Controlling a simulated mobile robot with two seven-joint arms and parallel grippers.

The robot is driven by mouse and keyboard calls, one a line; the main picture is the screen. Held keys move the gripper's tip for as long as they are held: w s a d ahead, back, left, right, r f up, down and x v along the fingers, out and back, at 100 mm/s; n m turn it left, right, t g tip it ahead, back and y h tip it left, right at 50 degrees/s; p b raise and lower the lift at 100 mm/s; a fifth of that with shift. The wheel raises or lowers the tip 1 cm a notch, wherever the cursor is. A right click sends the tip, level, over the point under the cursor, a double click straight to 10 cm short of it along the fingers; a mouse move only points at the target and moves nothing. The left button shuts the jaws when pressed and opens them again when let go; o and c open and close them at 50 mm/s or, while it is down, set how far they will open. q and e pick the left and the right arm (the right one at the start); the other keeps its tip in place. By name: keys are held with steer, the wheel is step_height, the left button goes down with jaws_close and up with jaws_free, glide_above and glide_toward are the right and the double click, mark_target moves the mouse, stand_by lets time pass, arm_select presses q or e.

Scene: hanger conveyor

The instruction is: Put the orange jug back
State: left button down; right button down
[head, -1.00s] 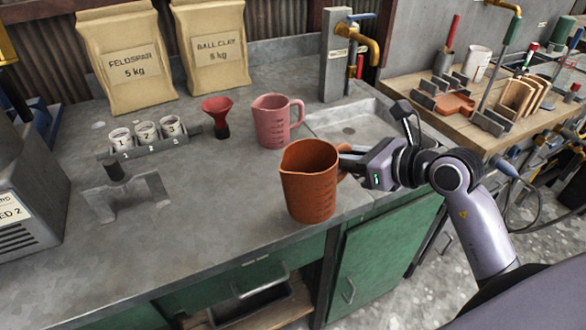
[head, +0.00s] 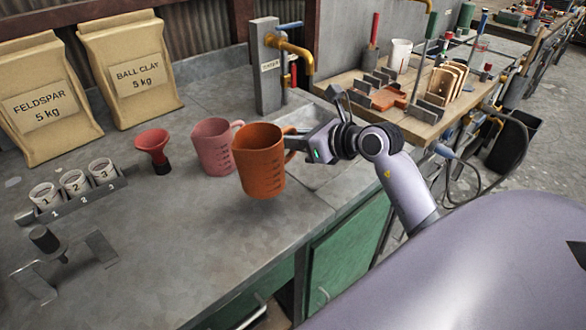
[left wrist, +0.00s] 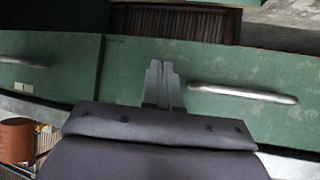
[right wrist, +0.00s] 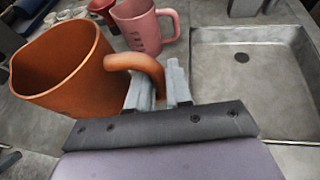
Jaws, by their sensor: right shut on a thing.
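The orange jug (head: 261,163) is upright and held above the grey worktop, with a shadow under it. My right gripper (head: 294,143) is shut on its handle, on the jug's right side. In the right wrist view the jug (right wrist: 70,75) is at the left, and the fingers of the gripper (right wrist: 160,90) close on the handle's lower end. The jug looks empty inside. My left gripper (left wrist: 162,82) shows only in the left wrist view, with its fingers together and nothing between them, in front of green cabinet fronts.
A pink jug (head: 214,150) stands just behind and left of the orange jug. A red funnel (head: 153,147) and a rack of numbered cups (head: 75,193) stand further left. A sink (right wrist: 252,70) and a brass tap (head: 290,48) are behind.

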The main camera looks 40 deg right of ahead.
step_height(320, 180, down, 8)
steer(key=shift+r, duration=0.1)
stand_by(0.4)
steer(key=c, duration=1)
jaws_free()
steer(key=shift+c, duration=0.2)
steer(key=b+v, duration=0.1)
steer(key=v, duration=1.1)
steer(key=shift+w+a+r, duration=0.1)
